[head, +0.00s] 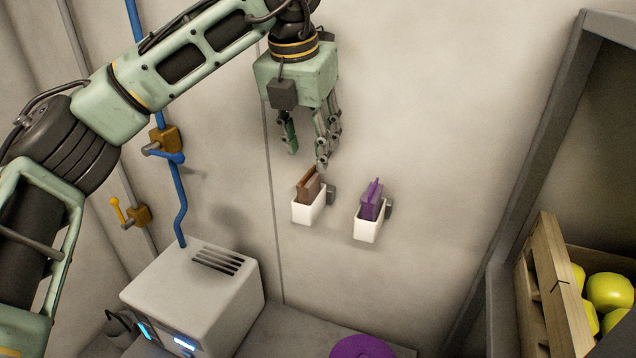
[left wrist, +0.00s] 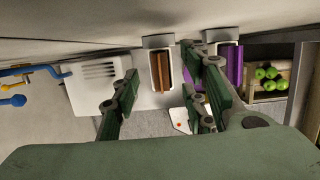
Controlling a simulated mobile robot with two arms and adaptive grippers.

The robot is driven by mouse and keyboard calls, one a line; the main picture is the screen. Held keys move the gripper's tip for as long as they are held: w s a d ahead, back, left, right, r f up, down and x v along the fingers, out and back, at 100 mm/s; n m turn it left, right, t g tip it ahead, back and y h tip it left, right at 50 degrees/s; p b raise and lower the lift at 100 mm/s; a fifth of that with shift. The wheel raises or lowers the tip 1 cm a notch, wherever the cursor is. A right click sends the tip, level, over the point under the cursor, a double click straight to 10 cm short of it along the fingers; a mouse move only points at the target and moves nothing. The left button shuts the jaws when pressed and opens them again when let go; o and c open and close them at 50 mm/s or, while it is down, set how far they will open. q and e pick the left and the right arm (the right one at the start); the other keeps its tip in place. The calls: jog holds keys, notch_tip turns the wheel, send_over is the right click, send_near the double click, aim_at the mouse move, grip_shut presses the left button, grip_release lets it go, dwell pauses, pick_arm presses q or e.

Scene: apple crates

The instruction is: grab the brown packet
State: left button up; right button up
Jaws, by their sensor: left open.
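The brown packet (head: 308,186) stands upright in a white wall holder (head: 309,211), its top sticking out. In the left wrist view the brown packet (left wrist: 161,72) lies between my open fingers. My left gripper (head: 308,148) hangs fingers down just above the packet in the head view, open and empty, with no contact visible. The left gripper's fingers (left wrist: 160,105) also show in the left wrist view. A purple packet (head: 371,200) stands in a second white holder (head: 368,227) to the right. My right gripper is not in view.
A white box-shaped machine (head: 190,290) stands at the lower left by blue pipes and yellow valves. A wooden crate (head: 548,285) with green apples (head: 609,291) sits on a shelf at right. A purple round thing (head: 362,346) lies at the bottom.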

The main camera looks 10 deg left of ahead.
aim_at(308, 172)
pick_arm(q)
jog(key=shift+s+a+f+p, duration=0.15)
jog(key=shift+s+f+p, duration=0.25)
jog(key=shift+s+f, duration=0.25)
jog(key=shift+p+x, duration=0.85)
jog(key=shift+x, duration=0.25)
jog(key=x, duration=0.2)
jog(key=shift+w+a+f+p, duration=0.1)
jog(key=shift+w+f+p, duration=0.05)
jog(key=shift+f+p, duration=0.2)
jog(key=shift+f, duration=0.2)
jog(key=c, duration=0.9)
grip_shut()
jog(key=shift+r, duration=0.1)
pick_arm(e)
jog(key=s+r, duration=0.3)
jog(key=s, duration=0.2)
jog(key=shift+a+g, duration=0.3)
